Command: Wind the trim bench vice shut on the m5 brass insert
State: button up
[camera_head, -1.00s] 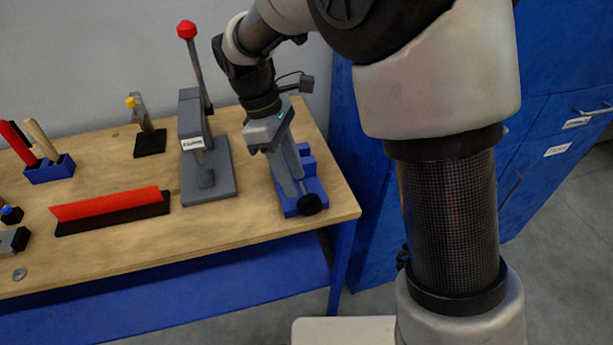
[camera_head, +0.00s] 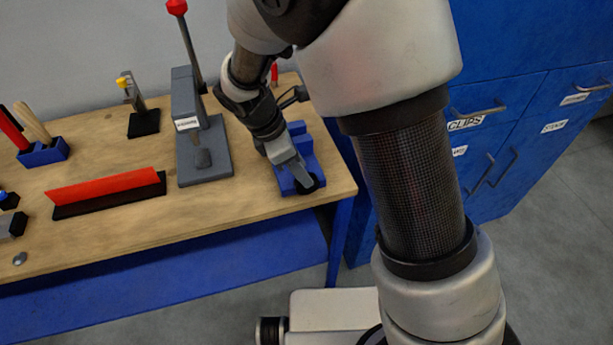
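The blue bench vice (camera_head: 283,183) stands at the right end of the wooden bench, with a raised blue block (camera_head: 299,129) at its back. A round black knob (camera_head: 311,189) sits at its front end. My gripper (camera_head: 302,181) points down over the vice, with its fingertips at the knob. The fingers overlap in this view, so I cannot tell whether they are apart or shut on the knob. The brass insert cannot be made out. The space between the vice jaws is hidden behind my gripper.
A grey press (camera_head: 207,160) with a red-topped lever stands just left of the vice. A red strip on a black base (camera_head: 108,192) lies further left. A small yellow-tipped clamp (camera_head: 143,122) stands behind. Blue drawer cabinets (camera_head: 520,90) stand at the right.

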jog(key=shift+x, duration=1.9)
grip_shut()
jog(key=shift+d+r, duration=0.1)
